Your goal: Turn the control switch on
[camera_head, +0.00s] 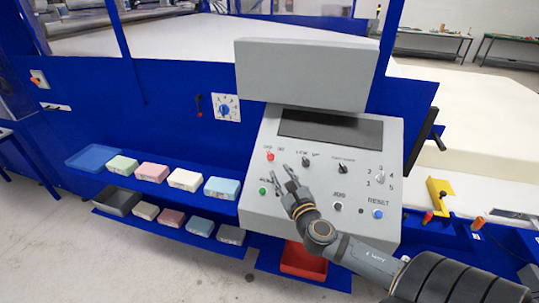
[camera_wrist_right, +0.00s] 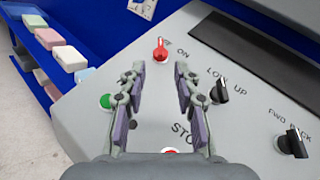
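The control switch is a small red rotary knob (camera_head: 270,156) at the upper left of the grey sloped control panel (camera_head: 257,212). In the right wrist view the red knob (camera_wrist_right: 160,50) has an "ON" label to its right, and its narrow end points up, away from my gripper. My right gripper (camera_head: 282,171) is over the left part of the panel, just below the knob. In the wrist view my right gripper (camera_wrist_right: 160,68) is open and empty, its fingers apart with the knob centred beyond the tips. My left gripper is not in view.
A black "LOW UP" knob (camera_wrist_right: 219,91) and another black knob (camera_wrist_right: 292,143) are right of the gripper. A green button (camera_head: 263,190) is below the red knob, and a blue reset button (camera_head: 378,214) is at lower right. Shelves with foam blocks (camera_head: 185,180) stand left.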

